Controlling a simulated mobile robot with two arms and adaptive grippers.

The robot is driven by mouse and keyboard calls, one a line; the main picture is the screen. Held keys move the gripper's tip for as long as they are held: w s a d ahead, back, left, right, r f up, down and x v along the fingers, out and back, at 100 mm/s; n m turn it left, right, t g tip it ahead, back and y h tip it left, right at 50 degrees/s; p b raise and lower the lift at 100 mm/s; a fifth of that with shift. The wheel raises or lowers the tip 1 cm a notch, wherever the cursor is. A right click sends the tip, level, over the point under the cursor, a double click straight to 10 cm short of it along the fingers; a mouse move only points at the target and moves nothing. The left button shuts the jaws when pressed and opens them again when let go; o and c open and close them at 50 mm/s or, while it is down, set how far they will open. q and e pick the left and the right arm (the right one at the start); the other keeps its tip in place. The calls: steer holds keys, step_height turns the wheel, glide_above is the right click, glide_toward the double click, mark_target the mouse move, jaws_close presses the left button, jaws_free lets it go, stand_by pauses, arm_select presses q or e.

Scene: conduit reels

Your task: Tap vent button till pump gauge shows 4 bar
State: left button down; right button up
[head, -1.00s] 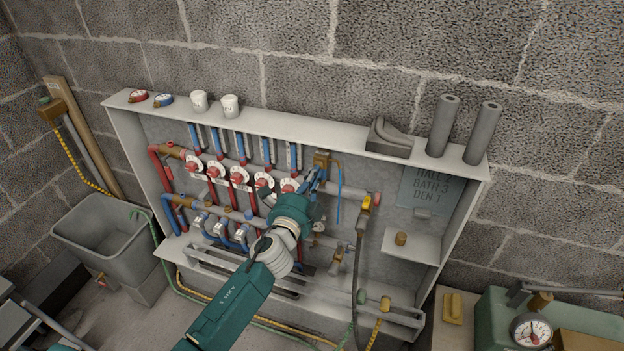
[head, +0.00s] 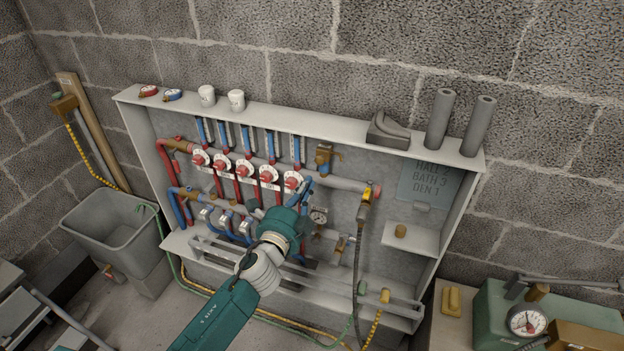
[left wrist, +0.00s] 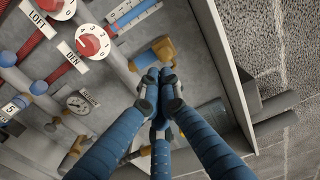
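The pump gauge (head: 527,320) has a white round face and sits on the green pump (head: 492,307) at the lower right of the head view; its reading is too small to tell. A brass fitting (head: 323,157), perhaps the vent, is at the right end of the upper pipe. It also shows in the left wrist view (left wrist: 152,55); I cannot make out a button on it. My left gripper (head: 302,188) is in front of the manifold, below and left of that fitting. In the left wrist view its blue fingers (left wrist: 158,76) are together and hold nothing visible. My right gripper is not in view.
Red dials (head: 245,169) line the manifold. A small gauge (head: 318,216) is right of my left gripper. A black hose (head: 358,265) hangs from a yellow valve. A shelf (head: 300,122) juts out above. A grey sink (head: 108,235) is at left.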

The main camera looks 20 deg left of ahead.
arm_select(q)
steer(key=s, duration=0.6)
steer(key=shift+a+r+b, duration=0.1)
steer(key=shift+b, duration=0.25)
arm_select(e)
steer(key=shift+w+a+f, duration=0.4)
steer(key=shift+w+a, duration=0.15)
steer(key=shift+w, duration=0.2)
